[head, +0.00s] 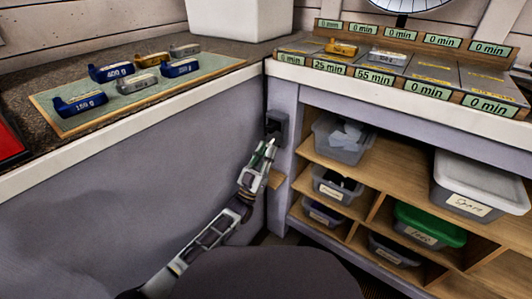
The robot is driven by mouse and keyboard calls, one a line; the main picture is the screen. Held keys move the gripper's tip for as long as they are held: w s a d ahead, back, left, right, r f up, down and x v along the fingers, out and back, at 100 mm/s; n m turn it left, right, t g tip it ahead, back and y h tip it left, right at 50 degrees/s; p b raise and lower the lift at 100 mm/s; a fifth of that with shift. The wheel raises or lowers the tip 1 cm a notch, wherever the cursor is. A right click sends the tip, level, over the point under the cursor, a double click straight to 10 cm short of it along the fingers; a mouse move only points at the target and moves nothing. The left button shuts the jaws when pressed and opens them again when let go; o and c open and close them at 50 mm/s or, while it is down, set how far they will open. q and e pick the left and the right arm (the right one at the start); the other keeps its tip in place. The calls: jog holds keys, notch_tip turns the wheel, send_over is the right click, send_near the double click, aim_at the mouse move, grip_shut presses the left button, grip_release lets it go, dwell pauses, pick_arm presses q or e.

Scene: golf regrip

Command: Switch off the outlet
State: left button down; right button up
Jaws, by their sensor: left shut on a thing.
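The outlet (279,119) is a small dark box on the grey post where the two counters meet. My left gripper (266,147) reaches up from below, with its fingertips at the lower front of the outlet. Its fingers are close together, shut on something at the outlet. The fingers cover the lower part of the outlet, and its switch cannot be made out. My right gripper is not in view.
Shelves with storage bins (340,139) stand to the right.

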pick_arm(q)
jog(key=shift+d+f+t, duration=0.1)
jog(key=shift+f+t, duration=0.1)
jog(key=shift+t, duration=0.1)
dwell(0.4)
jog(key=c, duration=1.4)
grip_release()
jog(key=shift+o, duration=0.2)
jog(key=v, duration=1.2)
jog(key=shift+w, duration=0.2)
jog(key=shift+f, duration=0.1)
